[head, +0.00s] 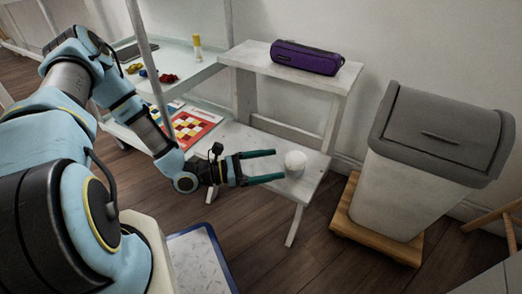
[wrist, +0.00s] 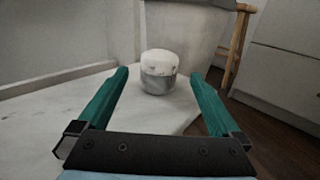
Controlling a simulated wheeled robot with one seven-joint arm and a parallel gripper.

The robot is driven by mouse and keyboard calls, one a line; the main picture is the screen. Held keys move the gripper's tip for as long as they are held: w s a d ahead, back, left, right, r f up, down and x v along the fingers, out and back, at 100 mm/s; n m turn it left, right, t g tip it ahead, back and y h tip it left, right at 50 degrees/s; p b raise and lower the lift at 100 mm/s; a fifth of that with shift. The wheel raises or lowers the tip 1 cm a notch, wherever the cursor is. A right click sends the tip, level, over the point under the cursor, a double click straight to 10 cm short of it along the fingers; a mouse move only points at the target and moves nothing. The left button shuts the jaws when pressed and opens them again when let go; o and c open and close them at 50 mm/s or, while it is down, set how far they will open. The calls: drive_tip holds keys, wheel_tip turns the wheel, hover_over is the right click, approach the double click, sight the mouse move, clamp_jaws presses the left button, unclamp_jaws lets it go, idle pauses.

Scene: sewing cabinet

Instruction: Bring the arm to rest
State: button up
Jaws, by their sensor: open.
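My gripper (head: 276,166) reaches out over the lower white step of a small white bench. Its two green fingers are apart, with nothing held between them. In the wrist view my gripper (wrist: 165,95) shows both fingers spread wide. A white round object (head: 295,161) stands on the step just beyond the fingertips. In the wrist view the white object (wrist: 158,70) has a grey lower band and sits ahead, between the lines of the fingers. It looks apart from both fingers.
A purple case (head: 306,57) lies on the upper step (head: 258,54). A grey-lidded bin (head: 436,135) stands on a wooden base to the right. A yellow-capped bottle (head: 197,46) and small coloured items are on the shelf to the left. A checkered board (head: 192,128) lies below.

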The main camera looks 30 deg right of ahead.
drive_tip(key=w+a+r+m+t+y+p, duration=0.35)
drive_tip(key=a+r+m+y, duration=0.5)
drive_tip(key=a+r, duration=0.6)
drive_tip(key=w+a+r+m+t+y+p, duration=0.3)
drive_tip(key=a+r+m+y, duration=0.7)
drive_tip(key=a, duration=0.8)
wheel_tip(320, 180, up, 40)
drive_tip(key=n+h+p, duration=0.1)
drive_tip(key=n+p, duration=0.1)
drive_tip(key=p, duration=3.6)
drive_tip(key=shift+w+a+f, duration=0.15)
drive_tip(key=shift+w+a, duration=0.2)
drive_tip(key=shift+w, duration=0.05)
